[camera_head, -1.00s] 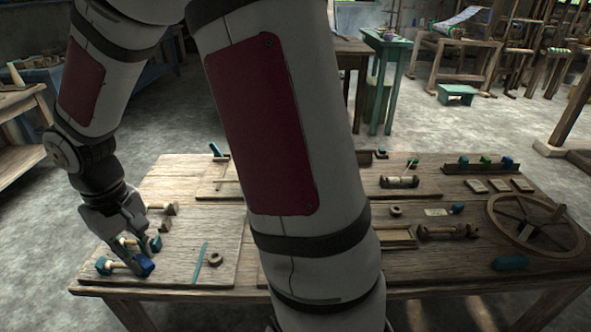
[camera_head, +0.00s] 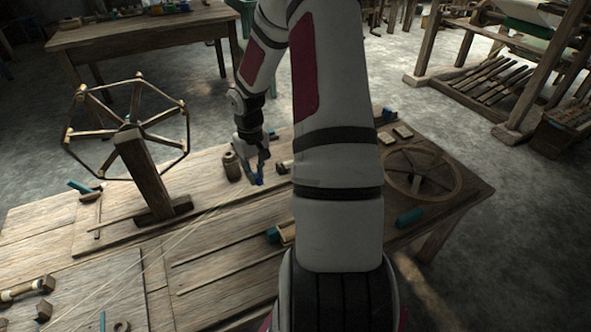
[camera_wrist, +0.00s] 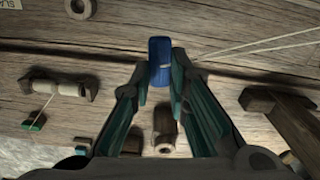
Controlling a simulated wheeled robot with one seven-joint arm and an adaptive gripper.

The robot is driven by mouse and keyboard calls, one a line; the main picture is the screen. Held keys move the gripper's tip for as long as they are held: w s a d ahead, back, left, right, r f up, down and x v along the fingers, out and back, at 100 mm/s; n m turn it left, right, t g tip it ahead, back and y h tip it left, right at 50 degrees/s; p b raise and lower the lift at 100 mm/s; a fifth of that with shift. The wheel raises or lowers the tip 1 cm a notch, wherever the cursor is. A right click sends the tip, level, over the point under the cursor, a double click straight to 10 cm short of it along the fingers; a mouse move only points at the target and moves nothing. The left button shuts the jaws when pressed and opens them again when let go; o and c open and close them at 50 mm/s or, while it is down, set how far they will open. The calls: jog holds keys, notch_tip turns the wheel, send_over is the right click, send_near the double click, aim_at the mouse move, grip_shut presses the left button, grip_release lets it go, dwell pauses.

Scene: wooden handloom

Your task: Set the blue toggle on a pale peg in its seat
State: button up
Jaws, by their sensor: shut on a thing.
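The blue toggle (camera_wrist: 160,62) is between the fingertips of my gripper (camera_wrist: 158,78) in the wrist view, with a pale mark on its face. My gripper is shut on it. In the head view my gripper (camera_head: 258,172) holds the toggle (camera_head: 258,181) low over the middle of the bench, beside a brown wooden cylinder (camera_head: 231,166). I cannot tell whether the toggle touches anything below. The pale peg on the toggle is not clear in either view, and I cannot make out the seat.
In the wrist view, a pale roll in a holder (camera_wrist: 56,89) is left, and a wooden post (camera_wrist: 292,118) is right.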

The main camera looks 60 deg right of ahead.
jog(key=shift+m, duration=0.8)
jog(key=s+d+f, duration=0.1)
jog(key=s+d, duration=0.1)
jog(key=d, duration=0.1)
jog(key=s+d+f+p, duration=0.1)
jog(key=s+d+f, duration=0.1)
jog(key=s+d, duration=0.1)
jog(key=s+d+f+p, duration=0.1)
jog(key=s+d+f, duration=0.1)
jog(key=s+d, duration=0.1)
jog(key=shift+s+d, duration=0.15)
jog(key=shift+s+d+f, duration=0.1)
jog(key=shift+f+b, duration=1.75)
jog(key=shift+f, duration=0.6)
jog(key=o, duration=0.8)
notch_tip(320, 180, up, 12)
jog(key=shift+r, duration=0.1)
